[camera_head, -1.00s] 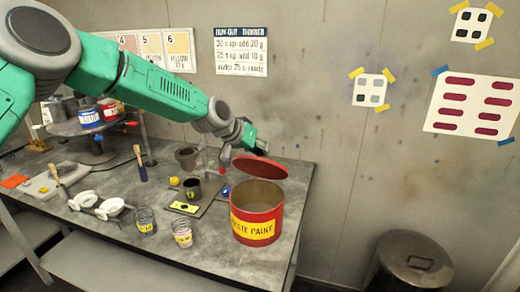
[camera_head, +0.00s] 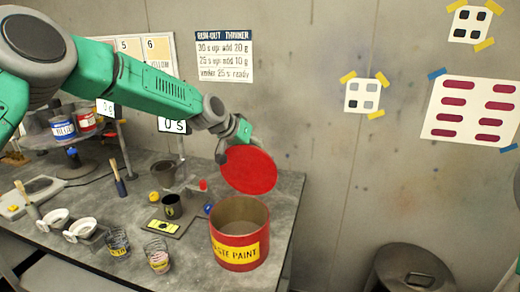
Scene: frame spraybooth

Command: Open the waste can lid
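The red waste can (camera_head: 240,250) with a yellow "WASTE PAINT" label stands at the table's front right corner. Its open mouth shows a grey inside. Its red round lid (camera_head: 249,170) is tilted steeply up above the can's back rim, broad face towards me. My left gripper (camera_head: 236,150) is at the lid's upper left edge, partly hidden by the lid. A dark finger shows left of the lid; I cannot tell whether the fingers grip it. My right gripper is not in view.
On the table (camera_head: 200,267) left of the can are two wire-like cups, a dark mug (camera_head: 172,207), a small board with a yellow label and brushes. A grey lidded bin (camera_head: 412,272) stands on the floor at right. Paint tins stand on a raised round stand.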

